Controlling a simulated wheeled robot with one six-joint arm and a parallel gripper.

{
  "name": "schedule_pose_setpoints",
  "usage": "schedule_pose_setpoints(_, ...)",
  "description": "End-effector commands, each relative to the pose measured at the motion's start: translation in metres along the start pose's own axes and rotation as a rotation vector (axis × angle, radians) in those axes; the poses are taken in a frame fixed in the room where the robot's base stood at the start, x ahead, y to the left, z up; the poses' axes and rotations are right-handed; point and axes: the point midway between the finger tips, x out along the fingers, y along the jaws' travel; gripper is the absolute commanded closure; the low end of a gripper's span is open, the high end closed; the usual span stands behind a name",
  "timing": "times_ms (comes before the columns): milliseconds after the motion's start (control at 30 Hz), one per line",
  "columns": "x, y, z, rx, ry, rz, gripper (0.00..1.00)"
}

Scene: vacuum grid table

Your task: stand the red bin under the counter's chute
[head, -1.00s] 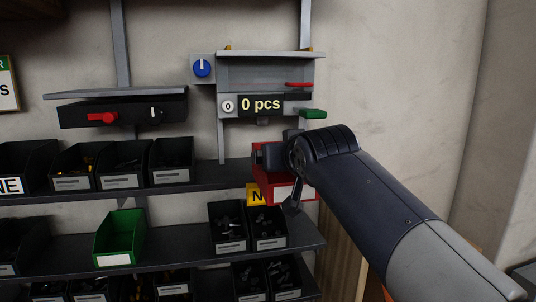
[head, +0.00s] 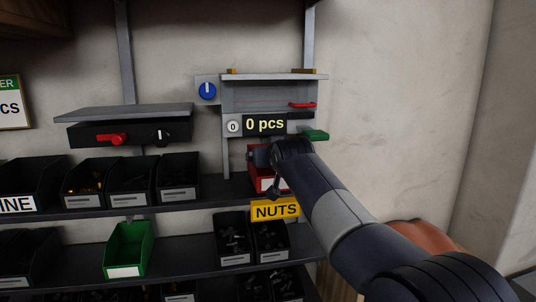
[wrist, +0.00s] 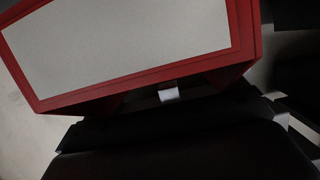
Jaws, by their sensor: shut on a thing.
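The red bin (head: 255,180), with a white label on its front, is at the right end of the upper shelf, below the counter (head: 233,127). The counter's display reads 0 pcs. My gripper (head: 260,157) is shut on the bin and hides much of it. In the wrist view the bin's red edge (wrist: 244,28) and large white label fill the upper part, close to the gripper body. The chute is hidden behind my arm, and I cannot tell whether the bin rests on the shelf.
Dark bins (head: 178,180) stand to the left on the upper shelf (head: 130,208). A yellow NUTS sign (head: 275,210) hangs at the shelf front. A green bin (head: 128,248) and more dark bins stand on the shelf below. A green lever (head: 315,135) sticks out at the counter's right.

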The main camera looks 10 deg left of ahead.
Motion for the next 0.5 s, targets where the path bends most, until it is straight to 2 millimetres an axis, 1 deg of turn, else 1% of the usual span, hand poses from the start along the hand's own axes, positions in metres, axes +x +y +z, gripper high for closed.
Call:
schedule_pose_setpoints(33, 0.008, 0.000, -0.006, 0.000, -0.001, 0.000, 0.38)
schedule_pose_setpoints(100, 0.018, 0.000, -0.009, 0.000, -0.001, 0.000, 0.38)
schedule_pose_setpoints(167, 0.026, 0.000, -0.011, 0.000, -0.001, 0.000, 0.38)
schedule_pose_setpoints(200, 0.028, 0.000, -0.007, 0.000, -0.003, 0.001, 0.38)
schedule_pose_setpoints(333, 0.030, 0.000, 0.004, 0.000, -0.001, 0.000, 0.38)
schedule_pose_setpoints(500, 0.030, 0.000, 0.006, 0.000, 0.000, 0.000, 0.38)
